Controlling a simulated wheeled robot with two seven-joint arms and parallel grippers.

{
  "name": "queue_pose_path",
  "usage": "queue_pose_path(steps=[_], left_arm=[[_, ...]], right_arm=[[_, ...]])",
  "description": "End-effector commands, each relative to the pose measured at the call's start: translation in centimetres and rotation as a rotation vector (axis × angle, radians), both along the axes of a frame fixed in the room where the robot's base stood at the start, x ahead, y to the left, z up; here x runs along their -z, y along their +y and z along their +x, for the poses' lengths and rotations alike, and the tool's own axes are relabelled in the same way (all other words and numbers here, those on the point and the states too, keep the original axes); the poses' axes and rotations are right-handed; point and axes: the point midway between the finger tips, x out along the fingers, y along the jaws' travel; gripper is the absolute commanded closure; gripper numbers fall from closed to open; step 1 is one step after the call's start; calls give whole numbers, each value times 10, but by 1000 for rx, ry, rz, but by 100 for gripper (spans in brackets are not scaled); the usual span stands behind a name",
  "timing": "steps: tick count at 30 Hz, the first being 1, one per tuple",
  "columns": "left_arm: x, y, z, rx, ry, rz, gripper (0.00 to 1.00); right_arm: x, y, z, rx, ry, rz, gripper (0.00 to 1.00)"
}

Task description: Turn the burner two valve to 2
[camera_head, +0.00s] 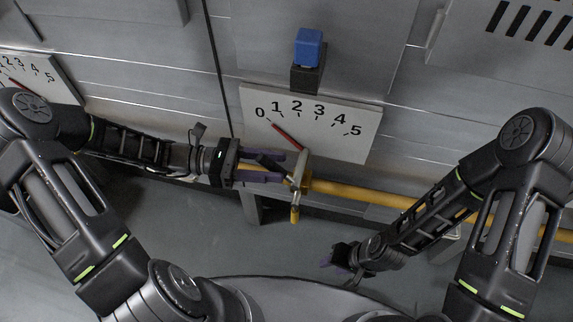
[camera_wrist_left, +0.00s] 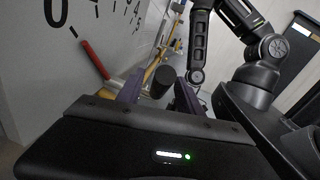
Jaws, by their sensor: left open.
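The dial plate (camera_head: 345,143) is white with numbers 0 to 5. Its red pointer (camera_head: 287,135) points at about the 0 mark; the pointer also shows near the 0 in the left wrist view (camera_wrist_left: 95,59). The valve body (camera_head: 302,172) is brass-coloured and sits on a yellow pipe below the plate. My left gripper (camera_head: 283,167) is open at the valve. A dark valve handle (camera_wrist_left: 163,81) lies between its purple fingers; I cannot tell whether they touch it. My right gripper (camera_head: 341,262) hangs low, away from the valve; its finger opening is unclear.
A second dial plate (camera_head: 40,77) is at the far left, partly behind my left arm. A blue block on a dark mount (camera_head: 307,48) is above the near plate. The yellow pipe (camera_head: 365,194) runs right behind my right arm. Grey floor is open below the valve.

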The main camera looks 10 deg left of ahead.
Motion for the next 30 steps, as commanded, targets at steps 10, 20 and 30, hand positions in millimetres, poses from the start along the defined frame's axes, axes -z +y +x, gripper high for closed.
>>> queue_pose_path(steps=[10,20,30], left_arm=[[0,-34,2,1,1,0,57],[0,-33,2,0,1,1,66],[0,-33,2,0,1,1,94]], right_arm=[[0,0,0,0,0,0,64],[0,0,0,0,0,0,64],[0,0,0,0,0,0,64]])
